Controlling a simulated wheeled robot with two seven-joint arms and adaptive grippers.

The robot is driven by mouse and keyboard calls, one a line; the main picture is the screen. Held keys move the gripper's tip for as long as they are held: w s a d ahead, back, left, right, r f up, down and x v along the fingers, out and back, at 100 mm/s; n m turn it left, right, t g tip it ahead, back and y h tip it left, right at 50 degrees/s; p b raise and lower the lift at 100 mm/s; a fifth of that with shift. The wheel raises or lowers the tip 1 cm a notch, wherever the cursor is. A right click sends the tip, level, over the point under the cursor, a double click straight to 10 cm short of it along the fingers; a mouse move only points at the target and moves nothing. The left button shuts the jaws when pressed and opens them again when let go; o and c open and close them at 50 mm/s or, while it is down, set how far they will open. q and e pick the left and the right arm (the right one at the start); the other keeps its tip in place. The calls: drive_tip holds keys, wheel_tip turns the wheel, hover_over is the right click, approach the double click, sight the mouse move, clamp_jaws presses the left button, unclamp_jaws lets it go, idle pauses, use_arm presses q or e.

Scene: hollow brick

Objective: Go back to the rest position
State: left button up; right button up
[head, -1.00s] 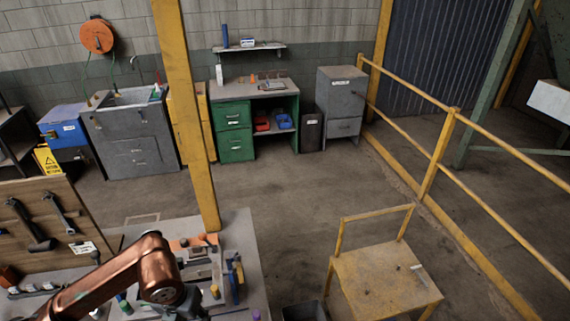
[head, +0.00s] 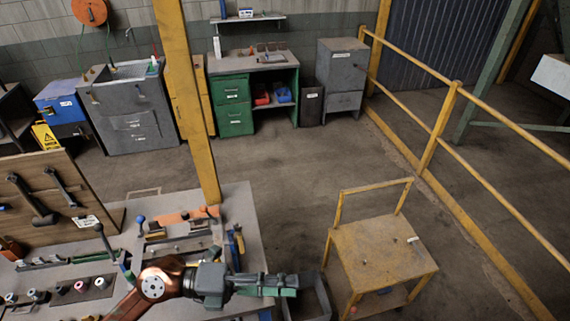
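My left gripper (head: 265,285) is at the bottom centre of the head view. It points right, past the right edge of the workbench (head: 236,200) and over or beside a dark grey bin (head: 316,300). Its grey fingers lie close together with green at the tips. I cannot tell from this angle whether they are shut or seen edge-on, and no held object can be made out. My copper-coloured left arm comes in from the lower left above the bench. My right gripper is not in view.
A yellow post (head: 186,100) rises behind the bench, and a tool board (head: 45,200) stands at the left. A yellow cart (head: 375,260) with a small white item (head: 413,240) stands to the right. A yellow railing (head: 440,125) runs beyond. The floor between is clear.

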use_arm(q)
drive_tip(key=w+a+r+n+t+h, duration=0.3)
drive_tip(key=w+a+r+n+t, duration=0.7)
drive_tip(key=t, duration=0.3)
drive_tip(key=w+a+f+n+t+y, duration=0.2)
drive_tip(key=w+a+n+t+y, duration=0.4)
drive_tip(key=a+n+t+y, duration=0.45)
drive_tip(key=w+a+f+n+g+y, duration=0.1)
drive_tip(key=a+f+n+g+y, duration=0.3)
drive_tip(key=a+f+n+y, duration=0.55)
drive_tip(key=a+f+n+g+y, duration=0.35)
drive_tip(key=a+f+n, duration=0.2)
drive_tip(key=f, duration=0.95)
drive_tip(key=s+f+n+g+h, duration=0.2)
drive_tip(key=s+f+g, duration=1)
drive_tip(key=s+f, duration=1.1)
wheel_tip(320, 180, down, 37)
drive_tip(key=s+d+g+b, duration=0.2)
drive_tip(key=b, duration=0.4)
drive_tip(key=s+f+b, duration=0.3)
drive_tip(key=s+f, duration=0.6)
drive_tip(key=f, duration=0.3)
drive_tip(key=s+f+m+g+h+b, duration=0.1)
drive_tip(key=s+f+b, duration=0.2)
drive_tip(key=s+f, duration=0.7)
wheel_tip(320, 180, down, 2)
drive_tip(key=shift+s+a, duration=0.15)
drive_tip(key=shift+s, duration=0.05)
